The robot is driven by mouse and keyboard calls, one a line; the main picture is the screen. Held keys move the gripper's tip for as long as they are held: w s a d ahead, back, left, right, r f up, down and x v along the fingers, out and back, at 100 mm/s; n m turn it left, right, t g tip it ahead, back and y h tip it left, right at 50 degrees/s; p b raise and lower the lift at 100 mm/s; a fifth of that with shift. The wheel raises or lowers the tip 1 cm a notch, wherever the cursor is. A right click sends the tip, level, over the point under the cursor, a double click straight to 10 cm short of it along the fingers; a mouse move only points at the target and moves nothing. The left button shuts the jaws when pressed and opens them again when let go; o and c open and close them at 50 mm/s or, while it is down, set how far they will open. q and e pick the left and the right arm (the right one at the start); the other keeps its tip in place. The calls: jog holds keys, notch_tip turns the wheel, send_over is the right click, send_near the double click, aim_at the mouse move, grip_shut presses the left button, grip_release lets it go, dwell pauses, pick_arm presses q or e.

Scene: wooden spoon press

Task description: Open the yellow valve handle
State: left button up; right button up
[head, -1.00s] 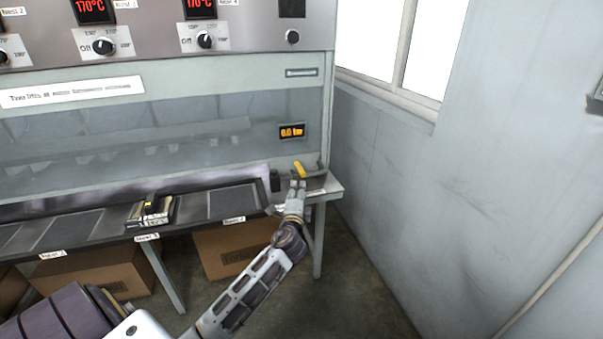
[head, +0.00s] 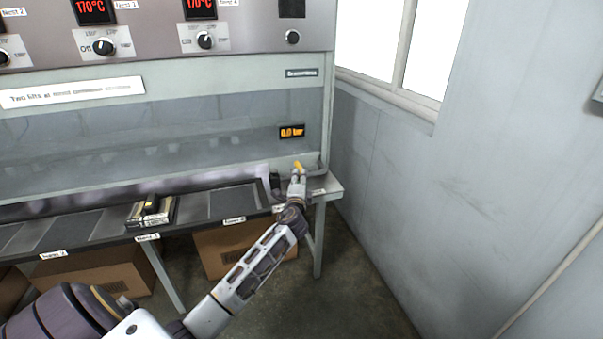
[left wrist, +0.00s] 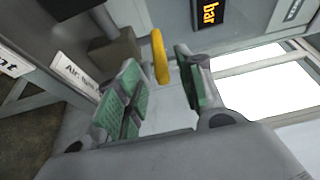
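The yellow valve handle (head: 298,167) is at the right end of the bench, below the small pressure display. My left gripper (head: 297,176) is right in front of it and hides its lower part. In the left wrist view the yellow handle (left wrist: 160,57) stands between the two green-padded fingers of the left gripper (left wrist: 160,90), near their tips. The fingers are apart, with a visible gap to the handle. The grey valve body (left wrist: 115,50) is beside the handle. My right gripper is not in view.
The pressure display (head: 292,132) reads about 0.0 bar. The bench holds dark nest plates (head: 235,202) and a small box-like item (head: 150,211). A wall with a window (head: 390,50) stands close on the right. Cardboard boxes (head: 228,250) are under the bench.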

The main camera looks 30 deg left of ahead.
pick_arm(q)
jog(key=x, duration=0.4)
jog(key=shift+w, duration=0.2)
jog(key=shift+w+a, duration=0.25)
jog(key=shift+w, duration=0.1)
jog(key=shift+w+a, duration=0.1)
jog(key=shift+w, duration=0.05)
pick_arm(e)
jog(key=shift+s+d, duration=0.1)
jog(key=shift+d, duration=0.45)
pick_arm(q)
jog(key=c, duration=0.7)
grip_shut()
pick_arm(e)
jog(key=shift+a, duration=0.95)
